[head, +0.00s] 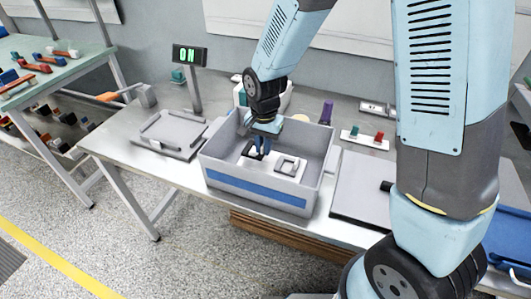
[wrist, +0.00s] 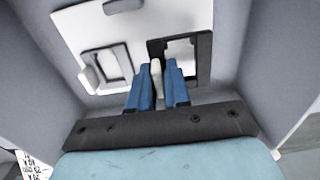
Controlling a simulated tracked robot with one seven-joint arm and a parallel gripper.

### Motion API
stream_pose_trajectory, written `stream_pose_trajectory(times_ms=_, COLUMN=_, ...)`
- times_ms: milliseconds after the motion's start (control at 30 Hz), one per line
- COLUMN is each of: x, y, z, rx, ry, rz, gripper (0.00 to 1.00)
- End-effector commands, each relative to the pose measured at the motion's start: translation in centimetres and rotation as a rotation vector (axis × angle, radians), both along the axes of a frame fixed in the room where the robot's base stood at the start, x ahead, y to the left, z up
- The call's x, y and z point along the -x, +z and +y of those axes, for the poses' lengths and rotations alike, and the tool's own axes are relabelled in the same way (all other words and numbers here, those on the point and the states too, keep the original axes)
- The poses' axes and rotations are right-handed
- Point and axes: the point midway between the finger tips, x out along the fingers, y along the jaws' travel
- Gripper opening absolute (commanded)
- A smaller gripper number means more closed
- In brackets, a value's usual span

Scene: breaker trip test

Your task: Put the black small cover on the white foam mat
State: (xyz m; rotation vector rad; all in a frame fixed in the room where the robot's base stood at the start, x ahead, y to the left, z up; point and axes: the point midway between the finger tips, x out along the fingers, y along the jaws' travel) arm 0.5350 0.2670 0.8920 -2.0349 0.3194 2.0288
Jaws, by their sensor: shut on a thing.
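The white foam mat (wrist: 88,28) lies in the bottom of a grey bin; it also shows in the head view (head: 271,162). The black small cover (wrist: 204,55), a dark open frame, is at the mat's right side in the wrist view and shows as a dark patch in the head view (head: 250,153). My gripper (wrist: 158,68) reaches down into the bin, its blue fingers closed on the near left edge of the cover. A pale strip shows between the fingers. I cannot tell whether the cover touches the mat.
A grey frame-like cover (head: 288,165) sits on the mat beside the black one. The grey bin (head: 219,165) with a blue stripe has walls close around my gripper. A grey tray (head: 172,135) and a lit display (head: 189,55) stand left on the bench.

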Motion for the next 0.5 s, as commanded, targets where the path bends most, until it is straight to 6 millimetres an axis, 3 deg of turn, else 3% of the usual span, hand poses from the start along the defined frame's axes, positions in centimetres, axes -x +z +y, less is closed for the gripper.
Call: stream_pose_trajectory(times_ms=500, x=-0.6, y=-3.7, z=-0.2, rx=0.000, ry=-0.001, rz=0.000, gripper=0.00)
